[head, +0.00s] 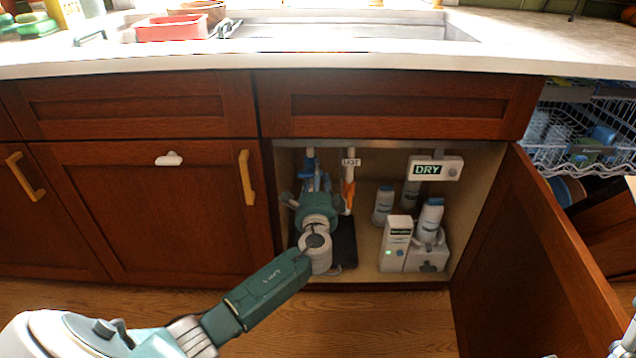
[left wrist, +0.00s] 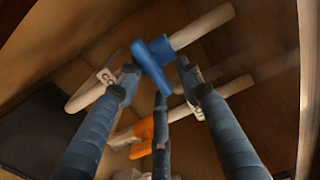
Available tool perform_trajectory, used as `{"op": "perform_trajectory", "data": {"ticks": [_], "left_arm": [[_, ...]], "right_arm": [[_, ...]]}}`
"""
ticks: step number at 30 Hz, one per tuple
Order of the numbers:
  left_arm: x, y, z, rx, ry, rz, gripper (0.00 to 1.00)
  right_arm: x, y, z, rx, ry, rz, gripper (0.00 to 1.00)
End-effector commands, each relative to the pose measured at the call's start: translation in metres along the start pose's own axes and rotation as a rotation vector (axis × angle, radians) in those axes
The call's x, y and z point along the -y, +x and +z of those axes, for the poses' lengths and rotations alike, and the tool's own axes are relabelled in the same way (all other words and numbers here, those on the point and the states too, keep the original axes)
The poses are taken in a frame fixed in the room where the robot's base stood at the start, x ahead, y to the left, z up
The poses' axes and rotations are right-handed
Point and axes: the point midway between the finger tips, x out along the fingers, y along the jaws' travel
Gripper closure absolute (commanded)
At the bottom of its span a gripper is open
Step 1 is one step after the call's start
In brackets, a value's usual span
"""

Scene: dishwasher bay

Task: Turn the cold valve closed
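The cold valve has a blue handle (left wrist: 152,65) on a white pipe; in the head view its blue parts (head: 311,165) show at the back left of the open cabinet, partly hidden by my arm. My left gripper (left wrist: 158,82) is open, its fingers spread on either side of the blue handle. I cannot tell whether any finger touches it. In the head view the left fingers are mostly hidden behind the wrist. The hot valve has an orange handle (head: 348,192) under a HOT tag, to the right; it shows in the left wrist view (left wrist: 144,130) too.
A DRY sign box (head: 436,168) hangs at the cabinet's upper right. White bottles (head: 430,218) and a white box (head: 396,243) stand on the cabinet floor to the right. The open cabinet door (head: 530,260) bounds the right side, with a dish rack (head: 585,130) beyond.

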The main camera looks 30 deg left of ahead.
Motion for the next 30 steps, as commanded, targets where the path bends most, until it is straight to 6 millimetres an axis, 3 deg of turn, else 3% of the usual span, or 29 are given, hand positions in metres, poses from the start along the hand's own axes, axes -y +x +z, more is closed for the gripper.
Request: {"op": "perform_trajectory", "data": {"ticks": [18, 30], "left_arm": [[-0.002, -0.107, -0.002, -0.003, -0.001, 0.002, 0.64], [0.0, -0.118, -0.002, -0.003, 0.0, 0.001, 0.64]], "right_arm": [[0.0, 0.0, 0.0, 0.0, -0.001, 0.0, 0.6], [0.0, 0.0, 0.0, 0.0, -0.002, 0.0, 0.6]]}}
